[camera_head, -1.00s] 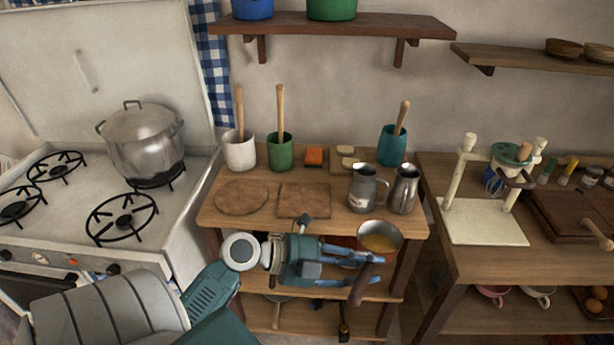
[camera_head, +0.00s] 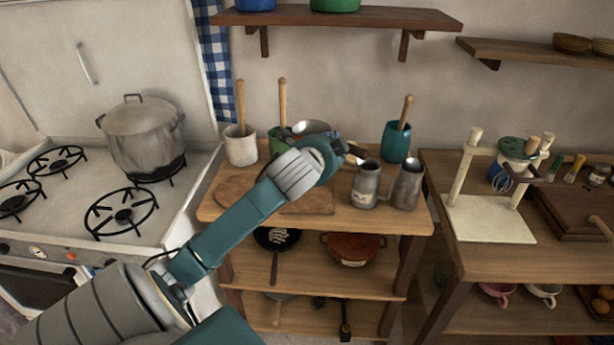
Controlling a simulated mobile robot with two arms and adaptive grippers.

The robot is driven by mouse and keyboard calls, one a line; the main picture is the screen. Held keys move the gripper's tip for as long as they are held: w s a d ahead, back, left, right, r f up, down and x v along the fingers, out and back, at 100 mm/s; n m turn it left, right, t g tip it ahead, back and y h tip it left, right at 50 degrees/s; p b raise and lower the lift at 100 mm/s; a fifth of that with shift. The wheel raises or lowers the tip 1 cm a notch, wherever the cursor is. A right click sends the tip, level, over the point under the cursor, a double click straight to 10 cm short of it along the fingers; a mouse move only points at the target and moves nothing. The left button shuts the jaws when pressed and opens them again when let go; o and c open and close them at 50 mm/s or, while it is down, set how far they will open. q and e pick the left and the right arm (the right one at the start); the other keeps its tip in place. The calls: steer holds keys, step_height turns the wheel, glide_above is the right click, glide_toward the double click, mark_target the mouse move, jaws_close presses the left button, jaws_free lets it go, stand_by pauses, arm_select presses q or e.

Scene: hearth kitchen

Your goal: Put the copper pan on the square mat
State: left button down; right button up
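My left gripper (camera_head: 338,148) is raised over the back of the small table, with its fingers mostly hidden behind its own body. The copper pan (camera_head: 311,127) shows as a rim just behind the gripper, and its dark handle end sticks out to the right. The pan is up with the gripper, so it appears held by the handle. The square brown mat (camera_head: 312,204) lies on the tabletop, partly covered by my forearm. A round brown mat (camera_head: 229,194) lies to its left, also partly covered. My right gripper is out of view.
Two metal jugs (camera_head: 367,186) (camera_head: 407,184) stand just right of the square mat. A white crock (camera_head: 241,150), a green crock (camera_head: 275,143) and a teal crock (camera_head: 396,143) hold wooden-handled tools along the back. A reddish pot (camera_head: 352,249) sits on the shelf below.

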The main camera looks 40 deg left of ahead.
mark_target(327, 210)
arm_select(q)
steer(key=shift+w+a+r+n+y, duration=0.1)
steer(key=shift+a+r+n+y, duration=0.2)
steer(key=shift+a+r, duration=0.4)
step_height(327, 210, down, 20)
steer(key=shift+r, duration=0.25)
steer(key=shift+f, duration=0.1)
steer(key=c, duration=1.3)
jaws_free()
steer(key=shift+d, duration=0.1)
steer(key=shift+c, duration=0.2)
steer(key=b+v, duration=0.1)
steer(key=v, duration=1.1)
steer(key=shift+r, duration=0.3)
